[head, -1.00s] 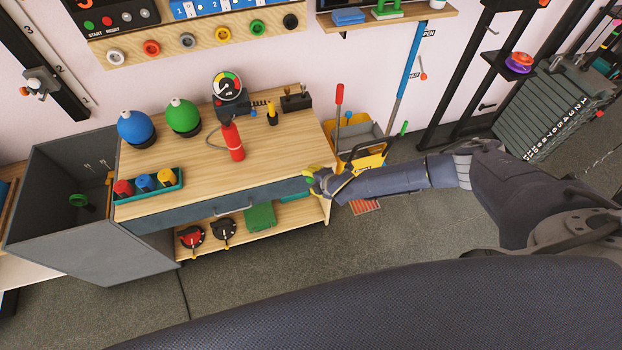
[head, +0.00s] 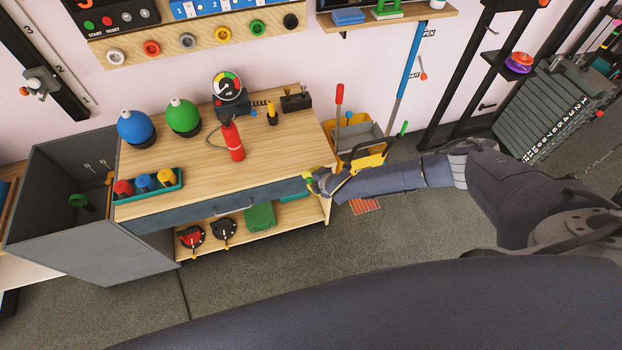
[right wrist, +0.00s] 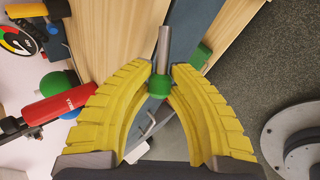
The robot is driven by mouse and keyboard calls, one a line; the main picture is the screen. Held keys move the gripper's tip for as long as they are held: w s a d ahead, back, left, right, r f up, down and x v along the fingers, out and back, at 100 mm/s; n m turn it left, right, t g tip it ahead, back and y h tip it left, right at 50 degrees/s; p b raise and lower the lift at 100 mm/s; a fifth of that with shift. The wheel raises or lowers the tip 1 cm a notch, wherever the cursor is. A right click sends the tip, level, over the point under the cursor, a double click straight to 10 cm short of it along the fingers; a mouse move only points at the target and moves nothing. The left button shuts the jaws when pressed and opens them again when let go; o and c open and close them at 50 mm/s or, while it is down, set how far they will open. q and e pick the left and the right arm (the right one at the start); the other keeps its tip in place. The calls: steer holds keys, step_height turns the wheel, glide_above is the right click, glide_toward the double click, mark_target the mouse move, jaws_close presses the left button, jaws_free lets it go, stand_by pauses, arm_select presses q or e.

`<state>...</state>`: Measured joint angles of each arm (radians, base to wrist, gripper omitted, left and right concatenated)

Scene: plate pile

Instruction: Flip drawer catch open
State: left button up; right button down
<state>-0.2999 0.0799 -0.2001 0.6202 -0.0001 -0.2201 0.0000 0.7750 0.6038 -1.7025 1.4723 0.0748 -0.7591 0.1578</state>
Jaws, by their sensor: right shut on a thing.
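The workbench has a blue-grey drawer (head: 190,211) with a metal pull handle (head: 232,210); the drawer looks closed. At the drawer's right end is the catch, a metal lever with a green knob, mostly hidden by my gripper in the head view. In the right wrist view the catch's green knob (right wrist: 159,86) sits between the yellow fingertips, with its metal rod (right wrist: 164,48) extending beyond them. My right gripper (head: 309,182) is at the drawer's right end, shut on the knob; it also shows in the right wrist view (right wrist: 160,75). My left gripper is not in view.
On the benchtop (head: 200,188) stand a red extinguisher-like cylinder (head: 233,141), a gauge (head: 230,88), and blue and green domes. A lower shelf (head: 280,222) holds a green box (head: 260,217). A yellow cart (head: 368,160) stands to the right.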

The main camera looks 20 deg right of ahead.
steer(key=shift+a+f+h, duration=0.2)
steer(key=shift+f+h, duration=0.05)
steer(key=shift+h, duration=0.05)
steer(key=shift+f+n+h, duration=0.45)
steer(key=shift+n+h, duration=0.15)
steer(key=shift+h, duration=0.4)
steer(key=shift+s, duration=0.1)
steer(key=c, duration=1.2)
jaws_free()
steer(key=shift+c, duration=0.2)
steer(key=v, duration=1.2)
steer(key=shift+r, duration=0.1)
